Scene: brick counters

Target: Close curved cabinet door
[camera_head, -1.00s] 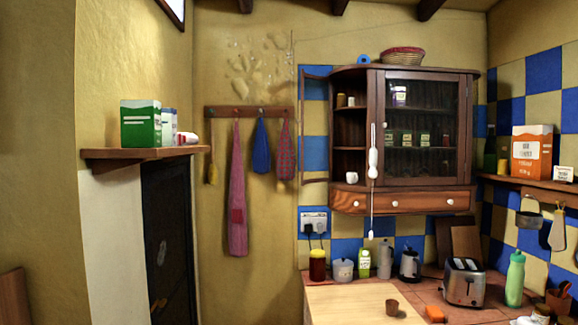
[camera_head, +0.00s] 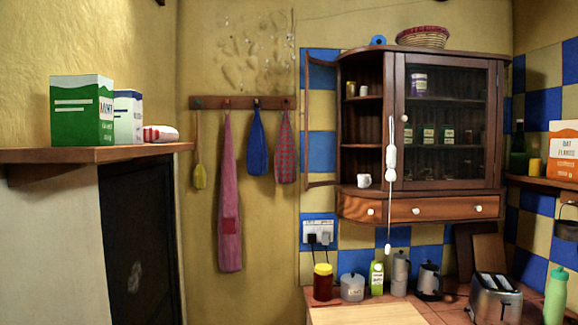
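The dark wooden wall cabinet (camera_head: 425,200) hangs on the tiled wall right of centre. Its curved left end is open and shows shelves with small jars (camera_head: 357,89) and a white cup (camera_head: 364,181). A thin curved wooden frame (camera_head: 322,53), which looks like the curved door swung out to the left, stands beside this opening, apart from its front edge. The glazed front door (camera_head: 448,120) is shut, with a white knob (camera_head: 404,118) at its left side. My gripper is not in view.
A white pull cord (camera_head: 391,160) hangs in front of the cabinet. Below, the counter holds a jar (camera_head: 323,282), a kettle (camera_head: 429,281), a toaster (camera_head: 495,298) and other items. A shelf (camera_head: 60,156) with boxes juts out at left. Aprons hang from a rack (camera_head: 240,103).

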